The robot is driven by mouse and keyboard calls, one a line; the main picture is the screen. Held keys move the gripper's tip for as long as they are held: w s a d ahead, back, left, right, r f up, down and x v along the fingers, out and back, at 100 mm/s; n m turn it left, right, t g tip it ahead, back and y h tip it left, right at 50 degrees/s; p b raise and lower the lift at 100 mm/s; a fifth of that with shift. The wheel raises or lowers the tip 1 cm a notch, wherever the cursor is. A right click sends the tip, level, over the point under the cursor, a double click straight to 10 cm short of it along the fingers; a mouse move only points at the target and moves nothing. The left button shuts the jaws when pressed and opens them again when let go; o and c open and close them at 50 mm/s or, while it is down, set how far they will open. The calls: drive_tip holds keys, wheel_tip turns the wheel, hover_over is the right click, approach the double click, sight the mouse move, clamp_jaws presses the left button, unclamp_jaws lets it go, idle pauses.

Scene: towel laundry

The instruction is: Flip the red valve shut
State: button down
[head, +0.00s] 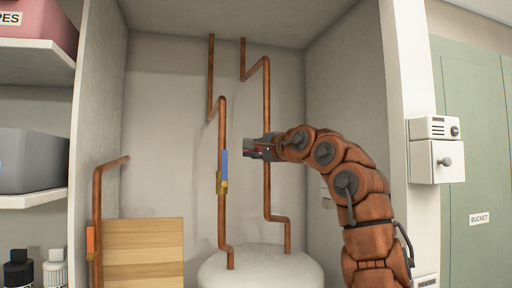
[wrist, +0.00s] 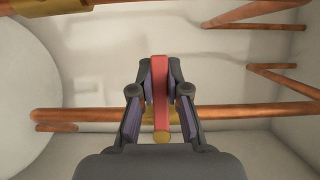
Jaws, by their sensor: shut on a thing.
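The red valve's lever (wrist: 159,75) stands between the two fingers of my gripper (wrist: 160,90) in the wrist view, and they are shut on it. It looks to cross its copper pipe (wrist: 80,116) at a right angle there. Brass (wrist: 162,137) shows at the lever's near end. In the head view my gripper (head: 257,149) is at the right copper pipe (head: 267,195), about halfway up. It hides most of the red valve from that side.
A blue-handled valve (head: 225,165) sits on the pipe just left of my gripper. An orange-handled valve (head: 91,243) is on the far left pipe. A white tank (head: 255,268) stands below, beside a wooden board (head: 143,250). The alcove's right wall (head: 345,60) is near my arm.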

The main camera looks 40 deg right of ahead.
idle(0.4)
drive_tip(key=c, duration=1.1)
unclamp_jaws()
drive_tip(key=shift+s, duration=0.1)
drive_tip(key=s, duration=0.4)
drive_tip(key=s+a, duration=0.1)
drive_tip(key=s, duration=0.6)
drive_tip(key=shift+s+a, duration=0.2)
drive_tip(key=shift+s, duration=0.2)
drive_tip(key=shift+d, duration=0.1)
